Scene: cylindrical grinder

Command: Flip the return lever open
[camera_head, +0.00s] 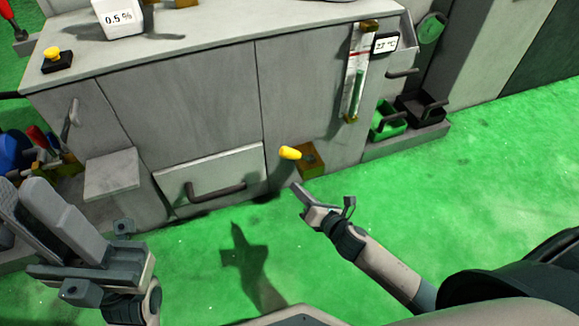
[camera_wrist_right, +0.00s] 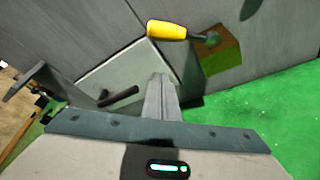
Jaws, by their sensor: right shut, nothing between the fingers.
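The return lever has a yellow handle (camera_head: 289,152) on a brass-coloured block (camera_head: 312,160) low on the grey cabinet front. In the right wrist view the yellow handle (camera_wrist_right: 167,31) points left from a dark pivot on the block (camera_wrist_right: 222,58). My right gripper (camera_head: 297,188) is shut and empty, just below the handle and apart from it in the head view. In the right wrist view its closed fingers (camera_wrist_right: 161,92) point up toward the handle, with a gap between.
A drawer (camera_head: 212,178) with a dark bar handle sits left of the lever. A gauge tube (camera_head: 356,80) is mounted above right. Green and black bins (camera_head: 388,118) stand on a ledge at right. The green floor (camera_head: 460,190) is clear around my right arm.

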